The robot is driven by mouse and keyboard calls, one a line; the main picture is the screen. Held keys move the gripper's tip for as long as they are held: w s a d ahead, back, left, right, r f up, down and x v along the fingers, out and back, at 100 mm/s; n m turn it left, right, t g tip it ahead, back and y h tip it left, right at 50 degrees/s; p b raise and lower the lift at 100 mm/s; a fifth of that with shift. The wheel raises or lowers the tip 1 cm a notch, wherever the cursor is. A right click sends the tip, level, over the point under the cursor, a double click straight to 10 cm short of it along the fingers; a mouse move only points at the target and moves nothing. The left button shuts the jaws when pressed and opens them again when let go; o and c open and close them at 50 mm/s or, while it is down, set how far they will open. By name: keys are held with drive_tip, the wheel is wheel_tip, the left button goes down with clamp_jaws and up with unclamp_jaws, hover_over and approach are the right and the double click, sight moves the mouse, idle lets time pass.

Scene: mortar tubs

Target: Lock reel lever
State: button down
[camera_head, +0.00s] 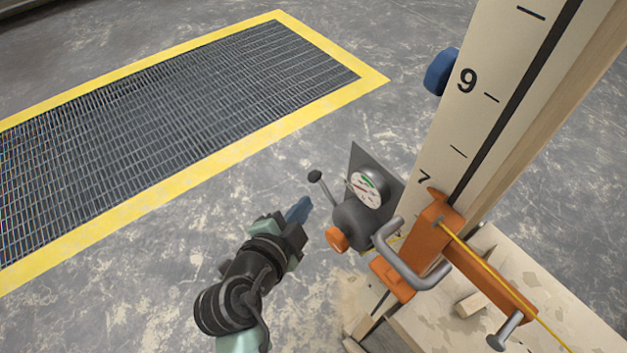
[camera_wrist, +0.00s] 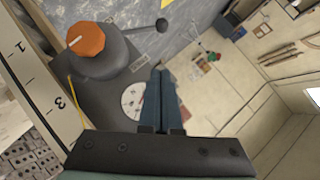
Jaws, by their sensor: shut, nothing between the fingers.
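The reel (camera_head: 352,220) is a dark grey housing with an orange knob (camera_head: 337,239) and a white dial (camera_head: 366,190), beside the tall marked board. A thin lever with a dark ball end (camera_head: 314,176) sticks out from its upper left. In the wrist view the lever's ball (camera_wrist: 162,25) is beyond my fingertips, the orange knob (camera_wrist: 86,39) is at upper left, and the fingers partly cover the dial (camera_wrist: 131,102). My gripper (camera_head: 305,204) is shut and empty, left of the reel and below the lever ball. It appears apart from the lever.
The marked board (camera_head: 491,90) rises at right, with a blue knob (camera_head: 441,72) on its edge. An orange bracket (camera_head: 431,240) and grey handle (camera_head: 408,262) stand close right of the reel. Open concrete floor and a yellow-framed grate (camera_head: 190,95) lie left.

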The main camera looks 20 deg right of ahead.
approach(320, 174)
drive_tip(key=d, duration=0.4)
drive_tip(key=shift+w+a+f, duration=0.25)
drive_tip(key=shift+w+f, duration=0.35)
drive_tip(key=shift+w, duration=0.35)
drive_tip(key=shift+w+a+f, duration=0.2)
drive_tip(key=shift+w+f, duration=0.4)
drive_tip(key=shift+w, duration=0.35)
